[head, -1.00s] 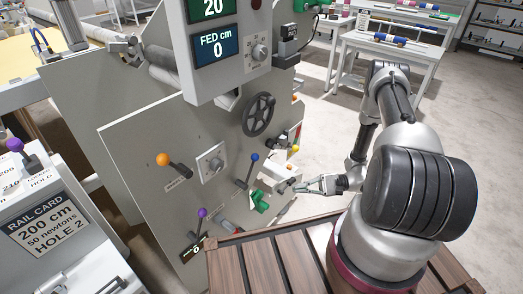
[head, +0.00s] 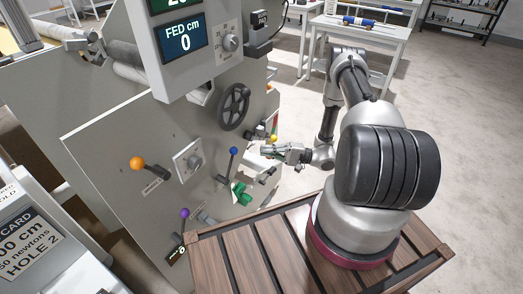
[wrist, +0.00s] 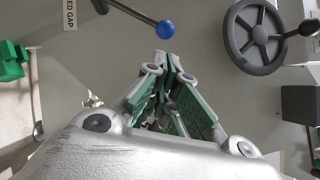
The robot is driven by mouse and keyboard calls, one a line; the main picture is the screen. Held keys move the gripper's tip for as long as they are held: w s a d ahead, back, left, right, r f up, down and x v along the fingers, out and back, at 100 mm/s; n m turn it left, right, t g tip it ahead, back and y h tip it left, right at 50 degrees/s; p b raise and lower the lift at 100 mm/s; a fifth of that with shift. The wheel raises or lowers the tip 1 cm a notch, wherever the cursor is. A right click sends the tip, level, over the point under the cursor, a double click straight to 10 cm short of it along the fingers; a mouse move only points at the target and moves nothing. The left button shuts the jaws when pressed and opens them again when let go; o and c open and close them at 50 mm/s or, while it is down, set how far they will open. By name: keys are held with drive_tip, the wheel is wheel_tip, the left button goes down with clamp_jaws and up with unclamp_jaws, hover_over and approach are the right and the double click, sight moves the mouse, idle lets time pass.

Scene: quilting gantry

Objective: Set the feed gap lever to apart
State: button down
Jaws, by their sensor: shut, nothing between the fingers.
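The feed gap lever (head: 229,163) is a thin dark rod with a blue ball knob (head: 233,150) on the grey side panel, tilted slightly with the ball up. In the wrist view the blue knob (wrist: 165,29) lies just beyond my fingertips, with a label (wrist: 70,14) reading "ED GAP" near the lever's pivot. My gripper (head: 267,150) is to the right of the knob, at about its height in the picture. In the wrist view my gripper (wrist: 165,62) has its green-padded fingers drawn together, with nothing between them. It appears apart from the knob.
A black handwheel (head: 234,106) is above the lever. A green part (head: 241,192) sits below it. An orange-knobbed lever (head: 138,163) and a purple-knobbed lever (head: 184,213) are on the same panel. A slatted wooden platform (head: 235,262) is in front.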

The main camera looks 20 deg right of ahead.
drive_tip(key=x, duration=0.8)
drive_tip(key=shift+r, duration=0.15)
